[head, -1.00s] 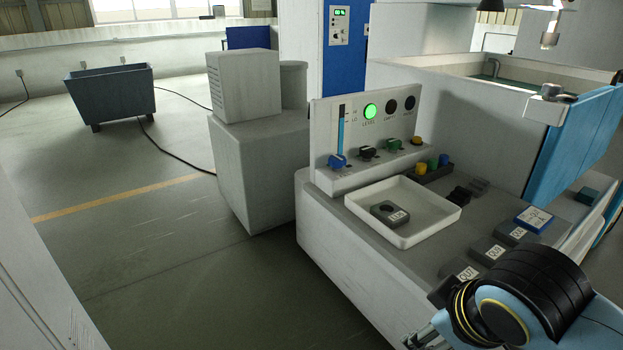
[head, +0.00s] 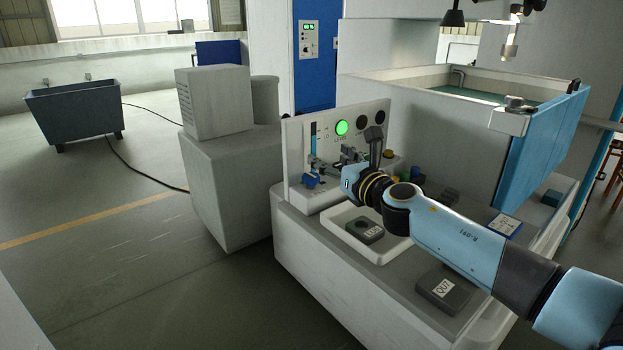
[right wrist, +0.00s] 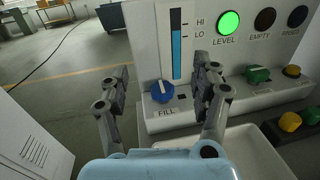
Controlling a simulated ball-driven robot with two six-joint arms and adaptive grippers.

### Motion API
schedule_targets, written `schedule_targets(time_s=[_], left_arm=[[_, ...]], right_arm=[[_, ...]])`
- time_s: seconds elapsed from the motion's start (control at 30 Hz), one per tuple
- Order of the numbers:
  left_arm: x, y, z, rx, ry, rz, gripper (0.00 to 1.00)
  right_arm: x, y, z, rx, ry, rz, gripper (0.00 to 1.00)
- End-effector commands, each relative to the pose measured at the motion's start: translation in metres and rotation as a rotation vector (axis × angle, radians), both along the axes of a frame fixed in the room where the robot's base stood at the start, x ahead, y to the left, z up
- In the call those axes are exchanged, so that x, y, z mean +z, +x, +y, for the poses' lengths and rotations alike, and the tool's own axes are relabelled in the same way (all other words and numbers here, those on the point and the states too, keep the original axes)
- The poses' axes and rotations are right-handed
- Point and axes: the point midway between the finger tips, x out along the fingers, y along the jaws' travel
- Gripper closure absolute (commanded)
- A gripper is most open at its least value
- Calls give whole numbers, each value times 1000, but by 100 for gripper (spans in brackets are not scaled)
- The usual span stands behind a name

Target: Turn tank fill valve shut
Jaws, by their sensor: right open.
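The tank fill valve is a blue knob (right wrist: 162,92) above the FILL label on the white panel in the right wrist view. In the head view the blue knob (head: 310,181) is at the panel's lower left. My right gripper (right wrist: 160,66) is open, with its fingers to either side of the knob in the wrist view; I see no contact. In the head view my right arm reaches in from the right, across the tray to the panel. The level gauge (right wrist: 176,55) shows blue up to about LO, and the LEVEL lamp (right wrist: 228,23) is lit green. My left gripper is not in view.
A green knob (right wrist: 258,74) and a yellow one (right wrist: 292,71) sit right of the valve. The tank (head: 420,110) stands behind at right.

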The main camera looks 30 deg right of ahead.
Motion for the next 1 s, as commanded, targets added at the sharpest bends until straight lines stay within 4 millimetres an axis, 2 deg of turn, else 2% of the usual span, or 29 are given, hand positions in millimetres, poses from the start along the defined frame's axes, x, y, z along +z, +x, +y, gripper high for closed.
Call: schedule_targets(time_s=[0.17,0.6,0.67,0.8,1.0], left_arm=[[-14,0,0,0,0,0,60],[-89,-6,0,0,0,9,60],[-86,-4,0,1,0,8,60],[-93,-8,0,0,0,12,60],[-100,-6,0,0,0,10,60]], right_arm=[[-16,3,1,21,-56,15,35],[-93,3,1,19,-50,14,35],[-84,20,0,17,-47,9,35],[-84,48,-2,17,-47,11,35],[-84,72,-4,18,-47,13,35]])
